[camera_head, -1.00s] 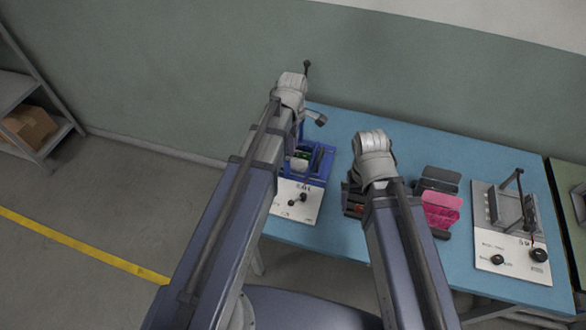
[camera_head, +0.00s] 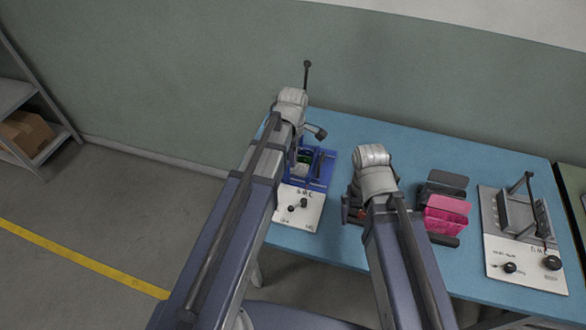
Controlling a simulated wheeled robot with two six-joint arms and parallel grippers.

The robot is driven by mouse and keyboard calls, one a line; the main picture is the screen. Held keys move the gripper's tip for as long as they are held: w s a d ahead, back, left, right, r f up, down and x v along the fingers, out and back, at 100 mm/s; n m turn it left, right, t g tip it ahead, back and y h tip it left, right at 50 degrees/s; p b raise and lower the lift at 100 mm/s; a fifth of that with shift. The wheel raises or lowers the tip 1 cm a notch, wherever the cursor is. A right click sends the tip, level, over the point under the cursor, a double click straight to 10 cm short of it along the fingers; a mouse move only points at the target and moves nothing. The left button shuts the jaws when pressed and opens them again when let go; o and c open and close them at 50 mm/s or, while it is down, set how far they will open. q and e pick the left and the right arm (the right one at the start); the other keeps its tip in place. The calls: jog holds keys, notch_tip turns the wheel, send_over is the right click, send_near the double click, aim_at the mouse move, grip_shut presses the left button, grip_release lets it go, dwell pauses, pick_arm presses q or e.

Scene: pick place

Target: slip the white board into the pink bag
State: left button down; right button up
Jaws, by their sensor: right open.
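The pink bag (camera_head: 446,214) stands in a dark holder right of my right arm. Its front and a raised upper panel show. My right gripper is mostly hidden behind its wrist (camera_head: 375,172), just left of the bag; it is open. My left arm reaches to the blue fixture, with its wrist (camera_head: 291,106) above and left of it; its fingers cannot be made out. A small whitish piece (camera_head: 300,169) sits in the blue fixture; I cannot tell whether it is the white board.
The blue table (camera_head: 460,140) carries a blue fixture (camera_head: 322,168) on a white base at the left. A grey press-like fixture (camera_head: 520,215) on a white base stands at the right. The table's back strip is clear. A shelf with a cardboard box (camera_head: 26,132) stands far left.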

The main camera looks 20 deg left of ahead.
pick_arm(q)
jog(key=shift+r, duration=0.15)
pick_arm(e)
jog(key=shift+r, duration=0.15)
pick_arm(q)
jog(key=shift+r+p, duration=3.35)
jog(key=shift+p, duration=0.15)
pick_arm(e)
notch_tip(320, 180, up, 7)
